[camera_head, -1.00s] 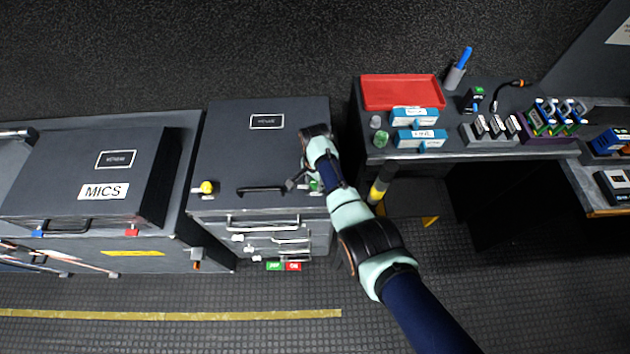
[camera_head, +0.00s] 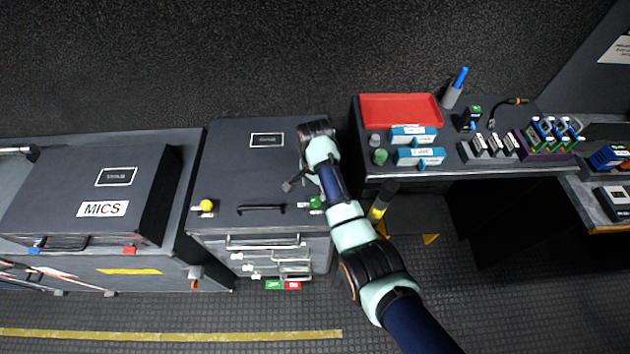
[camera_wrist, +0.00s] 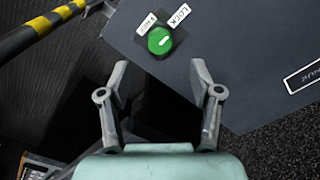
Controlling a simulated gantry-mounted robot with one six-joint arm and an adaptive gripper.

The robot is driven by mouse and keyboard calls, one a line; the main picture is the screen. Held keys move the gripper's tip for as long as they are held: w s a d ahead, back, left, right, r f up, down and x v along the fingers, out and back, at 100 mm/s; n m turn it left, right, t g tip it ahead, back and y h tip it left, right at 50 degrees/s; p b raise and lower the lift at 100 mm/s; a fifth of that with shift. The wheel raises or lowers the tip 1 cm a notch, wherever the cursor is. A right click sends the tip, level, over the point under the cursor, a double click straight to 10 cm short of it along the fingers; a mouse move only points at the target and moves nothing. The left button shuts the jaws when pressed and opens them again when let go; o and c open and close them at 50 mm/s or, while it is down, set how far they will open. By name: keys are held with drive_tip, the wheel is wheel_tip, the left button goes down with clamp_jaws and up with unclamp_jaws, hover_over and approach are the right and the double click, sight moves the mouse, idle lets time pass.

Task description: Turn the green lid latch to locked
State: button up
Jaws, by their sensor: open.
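The green latch (camera_wrist: 158,41) is a round knob with a white mark, on a dark square plate by the lid's corner. A "LOCK" label (camera_wrist: 179,15) and a second small label (camera_wrist: 146,24) sit beside it. I cannot tell for certain which label the mark points to. In the head view the green latch (camera_head: 316,202) is at the right front of the dark lid (camera_head: 235,165), partly beside my arm. My gripper (camera_wrist: 160,72) is open and empty, its fingers short of the knob and apart from it.
A yellow knob (camera_head: 207,206) is at the lid's left front, with a black handle (camera_head: 261,208) between. A MICS case (camera_head: 90,195) stands left. A bench with a red tray (camera_head: 400,110) is right. A yellow-black striped post (camera_head: 380,203) stands close beside my arm.

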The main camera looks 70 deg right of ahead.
wheel_tip(320, 180, up, 4)
drive_tip(key=shift+f, duration=0.1)
idle(0.6)
drive_tip(key=w+a+r+n+t+h, duration=0.1)
drive_tip(key=w+a+r+n+t, duration=0.1)
drive_tip(key=w+a+n, duration=0.35)
drive_tip(key=w+a+r+n+t+h, duration=0.1)
drive_tip(key=w+a+r+n+t, duration=0.15)
drive_tip(key=a, duration=0.65)
drive_tip(key=w+a+r+n+t+h, duration=0.1)
drive_tip(key=w+a+n, duration=0.3)
drive_tip(key=a, duration=0.3)
drive_tip(key=a+r+n+t+y, duration=0.1)
drive_tip(key=a+r+n+t, duration=0.4)
drive_tip(key=a, duration=0.6)
drive_tip(key=s+a+r+n+t+y+p, duration=0.1)
drive_tip(key=s+a+r+n+t+y, duration=0.1)
drive_tip(key=s+a+r+n, duration=0.65)
wheel_tip(320, 180, up, 23)
drive_tip(key=w+a+m+p, duration=0.1)
drive_tip(key=w+m+p, duration=0.1)
drive_tip(key=p, duration=2)
drive_tip(key=shift+w+r+m, duration=0.2)
drive_tip(key=shift+m, duration=0.45)
